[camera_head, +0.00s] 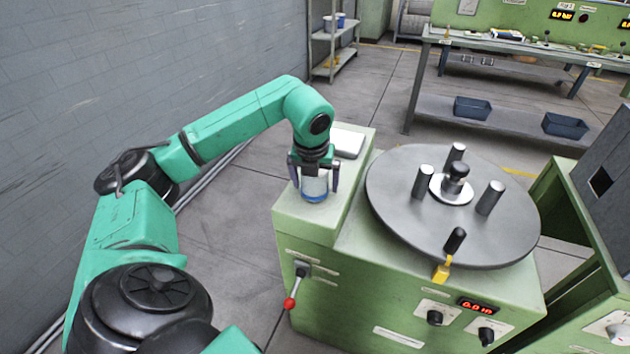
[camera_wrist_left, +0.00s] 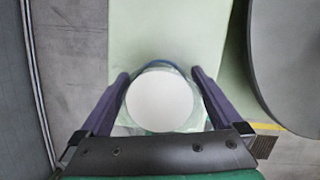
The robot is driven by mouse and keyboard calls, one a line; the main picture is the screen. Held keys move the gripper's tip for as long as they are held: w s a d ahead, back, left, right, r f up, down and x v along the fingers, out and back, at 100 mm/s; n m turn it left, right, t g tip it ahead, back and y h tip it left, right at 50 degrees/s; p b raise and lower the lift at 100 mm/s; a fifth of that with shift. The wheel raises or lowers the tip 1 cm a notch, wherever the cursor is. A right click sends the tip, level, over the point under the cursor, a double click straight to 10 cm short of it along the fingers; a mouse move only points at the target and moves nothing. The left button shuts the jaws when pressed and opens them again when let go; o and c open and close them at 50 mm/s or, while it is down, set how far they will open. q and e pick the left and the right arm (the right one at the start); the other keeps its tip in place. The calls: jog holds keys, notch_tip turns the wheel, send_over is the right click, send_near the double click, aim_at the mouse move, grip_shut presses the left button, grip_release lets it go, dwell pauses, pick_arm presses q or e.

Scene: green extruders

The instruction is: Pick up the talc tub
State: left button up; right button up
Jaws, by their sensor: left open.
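The talc tub (camera_head: 315,186) is a small white tub with a blue band near its base. It stands upright on the left green ledge of the machine in the head view. My left gripper (camera_head: 315,184) points down over it, with one finger on each side. In the left wrist view the round white lid of the tub (camera_wrist_left: 160,102) lies between the two dark fingers of the gripper (camera_wrist_left: 162,85). The fingers are open, and whether they touch the tub is hard to tell. My right gripper is not in view.
The green machine (camera_head: 380,295) carries a large grey disc (camera_head: 400,205) with upright posts, right of the tub. A white flat item (camera_head: 347,142) lies behind the tub on the ledge. A red-knobbed lever (camera_head: 292,298) sticks out in front. A workbench (camera_head: 520,45) stands at the back right.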

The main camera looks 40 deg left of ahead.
pick_arm(q)
jog(key=shift+f, duration=0.15)
jog(key=c, duration=1.5)
